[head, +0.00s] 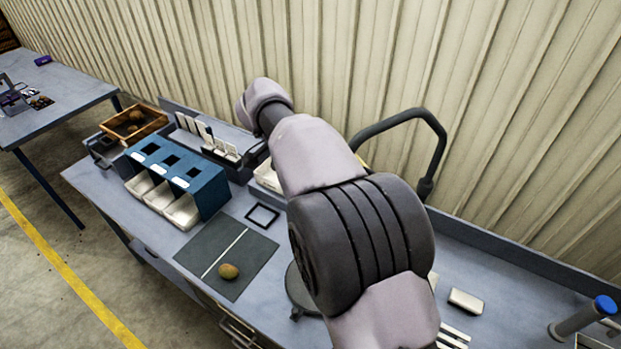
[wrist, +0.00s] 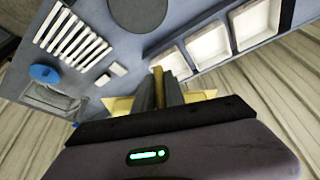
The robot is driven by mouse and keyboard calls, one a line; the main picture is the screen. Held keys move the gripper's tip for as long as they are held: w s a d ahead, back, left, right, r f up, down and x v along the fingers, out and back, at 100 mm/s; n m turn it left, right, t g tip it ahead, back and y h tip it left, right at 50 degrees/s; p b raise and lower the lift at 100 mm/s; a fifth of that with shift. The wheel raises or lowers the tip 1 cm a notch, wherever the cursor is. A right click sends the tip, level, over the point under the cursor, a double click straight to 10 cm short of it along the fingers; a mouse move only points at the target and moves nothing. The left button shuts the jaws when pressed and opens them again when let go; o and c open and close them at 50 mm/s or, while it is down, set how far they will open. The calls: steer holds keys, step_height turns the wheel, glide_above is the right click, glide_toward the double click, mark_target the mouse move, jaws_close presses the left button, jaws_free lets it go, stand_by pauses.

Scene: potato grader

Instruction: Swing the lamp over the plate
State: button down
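The lamp's dark bent arm (head: 400,122) rises from the back of the bench, to the right of my arm. Its head is mostly hidden behind my arm in the head view; a yellow bit shows there. In the wrist view a yellow part (wrist: 118,106) spreads behind my fingers. My gripper (wrist: 158,88) has its two dark fingers close together with a narrow tan bar, apparently the lamp's handle, between them. The round dark plate (head: 299,292) lies on the bench, partly covered by my arm; it also shows at the top of the wrist view (wrist: 138,10).
A potato (head: 228,271) lies on a dark mat (head: 207,245). A blue sorter (head: 190,175) with white bins, a wooden crate (head: 133,125) and a black frame (head: 262,215) are on the left. A blue-topped post (head: 580,318) stands at the right. The corrugated wall is close behind.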

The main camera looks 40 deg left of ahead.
steer(key=c, duration=1.6)
jaws_free()
steer(key=shift+w+a+r, duration=0.2)
steer(key=shift+w+r, duration=0.05)
steer(key=shift+r, duration=0.05)
steer(key=shift+o, duration=1)
steer(key=shift+w+a+f, duration=0.2)
steer(key=shift+a+f, duration=0.05)
steer(key=shift+f, duration=0.05)
steer(key=shift+s+d+r, duration=0.15)
steer(key=shift+s+r, duration=0.1)
steer(key=p+v, duration=0.3)
steer(key=v, duration=1.4)
